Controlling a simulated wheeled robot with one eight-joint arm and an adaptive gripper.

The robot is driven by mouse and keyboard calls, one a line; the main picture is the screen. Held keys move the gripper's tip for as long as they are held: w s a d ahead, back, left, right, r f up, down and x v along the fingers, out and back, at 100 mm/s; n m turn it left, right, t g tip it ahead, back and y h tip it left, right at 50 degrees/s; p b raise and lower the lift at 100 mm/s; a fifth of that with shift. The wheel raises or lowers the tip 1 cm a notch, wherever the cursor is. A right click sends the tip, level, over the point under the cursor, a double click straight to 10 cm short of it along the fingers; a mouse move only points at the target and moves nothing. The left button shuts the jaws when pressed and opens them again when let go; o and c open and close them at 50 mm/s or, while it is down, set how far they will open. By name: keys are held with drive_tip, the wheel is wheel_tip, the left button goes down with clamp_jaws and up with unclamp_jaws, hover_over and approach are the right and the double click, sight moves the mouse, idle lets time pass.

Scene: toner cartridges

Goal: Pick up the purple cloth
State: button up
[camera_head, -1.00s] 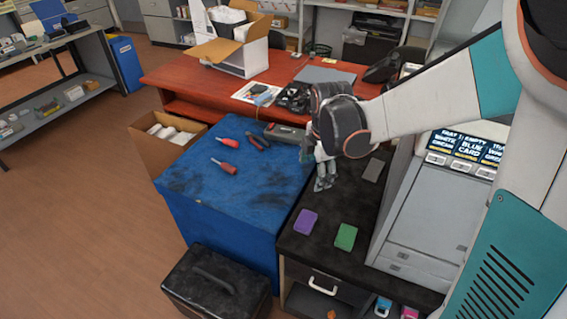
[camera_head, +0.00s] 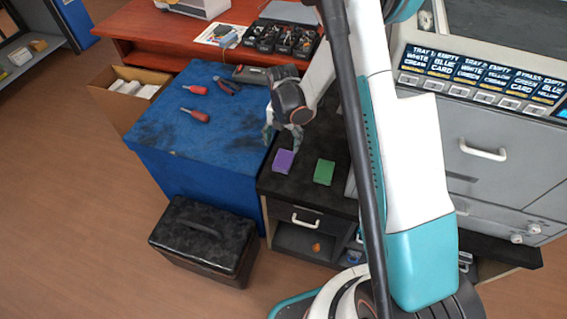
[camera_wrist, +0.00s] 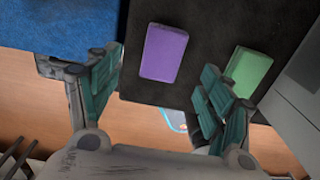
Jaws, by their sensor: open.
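The purple cloth (camera_head: 284,161) is a flat folded block lying on the black top of a small cabinet. In the wrist view the purple cloth (camera_wrist: 163,53) lies beyond my fingertips, roughly between their two lines. My gripper (camera_head: 283,140) hangs just behind the purple cloth, above the cabinet top, and appears apart from it. My gripper (camera_wrist: 155,80) is open and empty, with its fingers spread wide.
A green block (camera_head: 324,172) lies right of the purple one on the black cabinet top (camera_head: 305,194). A blue-covered table (camera_head: 176,125) with screwdrivers and pliers adjoins on the left. A large grey machine (camera_head: 490,150) stands at right. A black case (camera_head: 203,240) sits on the floor.

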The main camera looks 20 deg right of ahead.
sight(284, 159)
wheel_tip(284, 159, down, 3)
drive_tip(key=shift+r, duration=0.1)
drive_tip(key=shift+s+f+b, duration=0.25)
drive_tip(key=shift+f+b, duration=0.5)
drive_tip(key=shift+f, duration=0.6)
drive_tip(key=shift+s+f+b, duration=0.2)
drive_tip(key=shift+f+b, duration=0.5)
drive_tip(key=shift+f, duration=0.65)
drive_tip(key=shift+r, duration=0.1)
drive_tip(key=shift+c, duration=0.3)
drive_tip(key=c, duration=0.9)
